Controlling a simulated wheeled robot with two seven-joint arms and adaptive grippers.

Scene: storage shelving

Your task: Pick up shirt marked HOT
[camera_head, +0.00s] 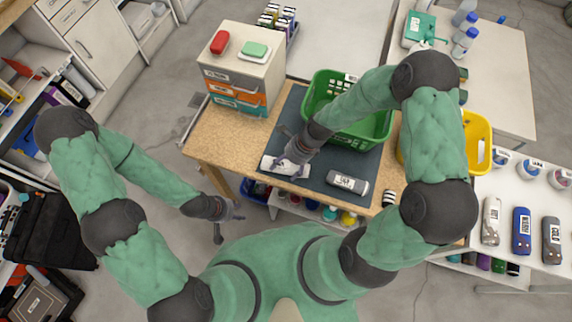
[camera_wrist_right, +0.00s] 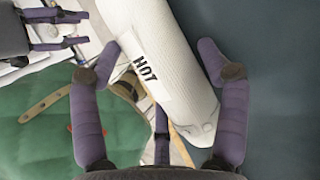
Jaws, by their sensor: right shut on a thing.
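A white rolled shirt (camera_head: 268,165) lies at the front left of the dark mat on the wooden table. My left gripper (camera_head: 229,216) is open and empty off the table's front edge.
A green basket (camera_head: 375,135) stands behind on the mat (camera_head: 290,115), partly behind my right arm. A drawer unit (camera_head: 240,70) is at back left, a yellow basket (camera_head: 478,140) at right. Labelled rolls, including a blue one (camera_head: 521,230), lie on the white right-hand table (camera_head: 507,262).

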